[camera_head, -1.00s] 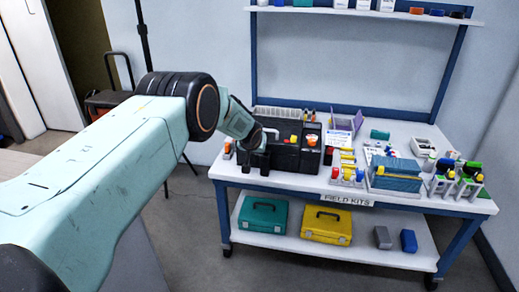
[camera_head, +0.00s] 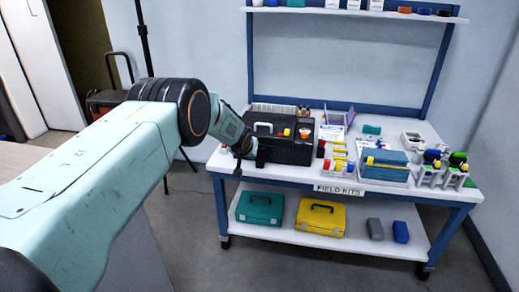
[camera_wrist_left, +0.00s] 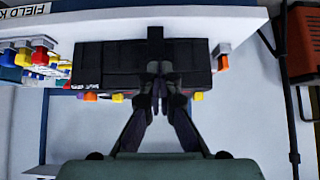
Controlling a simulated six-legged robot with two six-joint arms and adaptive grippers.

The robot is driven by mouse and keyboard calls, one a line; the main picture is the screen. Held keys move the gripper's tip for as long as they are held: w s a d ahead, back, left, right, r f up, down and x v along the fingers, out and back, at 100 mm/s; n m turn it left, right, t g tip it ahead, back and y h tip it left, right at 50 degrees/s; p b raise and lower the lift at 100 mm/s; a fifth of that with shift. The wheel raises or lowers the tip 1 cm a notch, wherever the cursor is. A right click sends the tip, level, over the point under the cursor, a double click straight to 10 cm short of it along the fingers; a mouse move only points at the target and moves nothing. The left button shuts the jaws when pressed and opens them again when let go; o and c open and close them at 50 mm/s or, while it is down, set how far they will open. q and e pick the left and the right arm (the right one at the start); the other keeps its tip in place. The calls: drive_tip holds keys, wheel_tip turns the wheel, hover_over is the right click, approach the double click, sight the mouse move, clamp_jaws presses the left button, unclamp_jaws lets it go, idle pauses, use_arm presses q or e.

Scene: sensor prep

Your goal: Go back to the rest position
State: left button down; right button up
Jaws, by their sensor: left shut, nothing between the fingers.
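My left gripper (camera_head: 245,155) is at the left front corner of a black case (camera_head: 287,152) on the white table. In the left wrist view, its two fingers (camera_wrist_left: 160,92) come together in front of the dark case (camera_wrist_left: 195,65), shut with nothing held. I cannot tell whether the fingertips touch the case. The case has a pale handle and small yellow and orange pieces on top. My right gripper is in neither view.
The table (camera_head: 222,162) also holds a blue box (camera_head: 386,168), colored vials and tube racks (camera_head: 428,177). A teal case (camera_head: 260,208) and a yellow case (camera_head: 320,217) lie on the lower shelf. The floor left of the table is mostly clear.

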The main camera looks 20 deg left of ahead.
use_arm(q)
drive_tip(key=s+d+f+m+g+h, duration=0.1)
drive_tip(key=s+d+f, duration=0.4)
drive_tip(key=s+f, duration=0.5)
drive_tip(key=s+d+f+m+g+h, duration=0.15)
drive_tip(key=s+d+f, duration=0.4)
drive_tip(key=s, duration=0.75)
drive_tip(key=s+d+r+g, duration=0.1)
drive_tip(key=s+d+g, duration=0.1)
drive_tip(key=s, duration=1.5)
drive_tip(key=s+d+r+g, duration=0.1)
drive_tip(key=s+g, duration=0.3)
drive_tip(key=s, duration=1.2)
drive_tip(key=shift+s+d, duration=0.35)
drive_tip(key=shift+d, duration=0.05)
drive_tip(key=shift+y, duration=0.25)
drive_tip(key=shift+s+a+n, duration=0.1)
drive_tip(key=shift+n, duration=0.15)
